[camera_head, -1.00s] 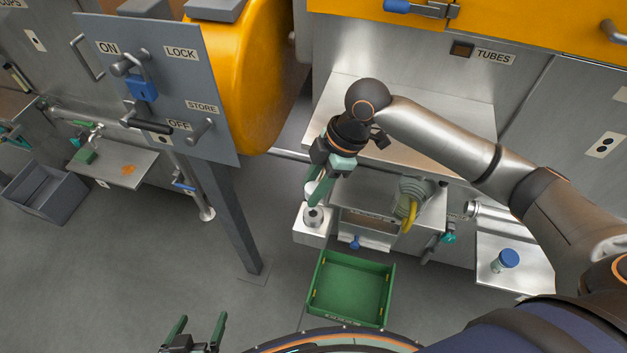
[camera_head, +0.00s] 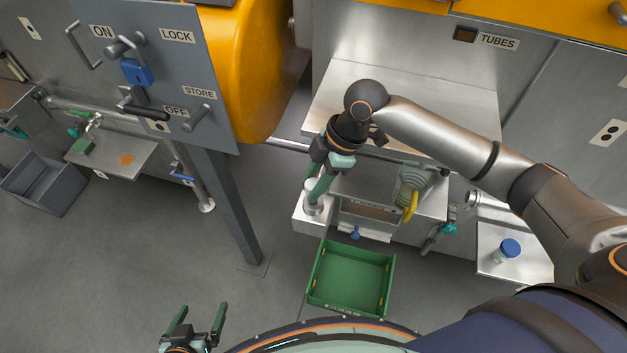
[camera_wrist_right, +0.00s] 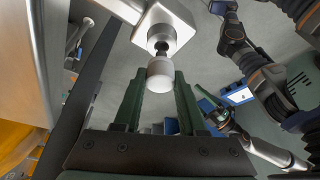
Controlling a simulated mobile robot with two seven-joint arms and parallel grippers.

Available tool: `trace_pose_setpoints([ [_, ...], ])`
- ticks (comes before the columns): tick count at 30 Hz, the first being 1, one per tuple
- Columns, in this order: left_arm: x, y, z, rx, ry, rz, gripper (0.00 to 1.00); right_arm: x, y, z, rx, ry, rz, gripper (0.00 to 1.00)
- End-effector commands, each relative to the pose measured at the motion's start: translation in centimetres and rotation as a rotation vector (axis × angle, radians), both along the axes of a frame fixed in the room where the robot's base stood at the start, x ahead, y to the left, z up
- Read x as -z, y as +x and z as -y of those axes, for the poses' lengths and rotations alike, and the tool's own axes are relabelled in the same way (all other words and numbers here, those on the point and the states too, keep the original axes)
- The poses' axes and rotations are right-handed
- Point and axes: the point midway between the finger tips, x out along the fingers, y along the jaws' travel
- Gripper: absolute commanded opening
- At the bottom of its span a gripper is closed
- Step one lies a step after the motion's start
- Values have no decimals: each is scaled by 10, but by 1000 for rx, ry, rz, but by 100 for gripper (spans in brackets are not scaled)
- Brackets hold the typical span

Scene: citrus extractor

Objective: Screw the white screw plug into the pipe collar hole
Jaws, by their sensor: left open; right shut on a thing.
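My right gripper (camera_head: 314,196) is shut on the white screw plug (camera_wrist_right: 160,76) and is at the pipe collar (camera_head: 313,209). In the right wrist view the plug is a pale cylinder between the two green fingers (camera_wrist_right: 159,98). Its dark narrow end points at the hole of the metal collar (camera_wrist_right: 163,36). The plug looks lined up with the hole; I cannot tell how deep its tip sits. In the head view the fingers partly hide the plug. My left gripper (camera_head: 194,322) is open and empty at the bottom edge, well away from the collar.
A green crate (camera_head: 386,287) stands on the floor below the collar. A coiled hose with a yellow end (camera_head: 411,205) and a blue-capped jar (camera_head: 508,249) are to the right. A grey lever panel (camera_head: 188,75) and its post (camera_head: 233,215) stand to the left. Open floor lies between.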

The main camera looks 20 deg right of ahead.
Motion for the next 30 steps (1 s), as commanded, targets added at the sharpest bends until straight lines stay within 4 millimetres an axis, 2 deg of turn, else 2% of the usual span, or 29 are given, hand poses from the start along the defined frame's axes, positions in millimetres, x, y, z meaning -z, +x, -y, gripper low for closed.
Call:
trace_pose_setpoints([
  [10,-10,0,0,0,0,0,96,-1,0,0,0,0,0,0],
  [30,-12,0,0,0,0,0,96,-1,0,0,0,0,0,0],
])
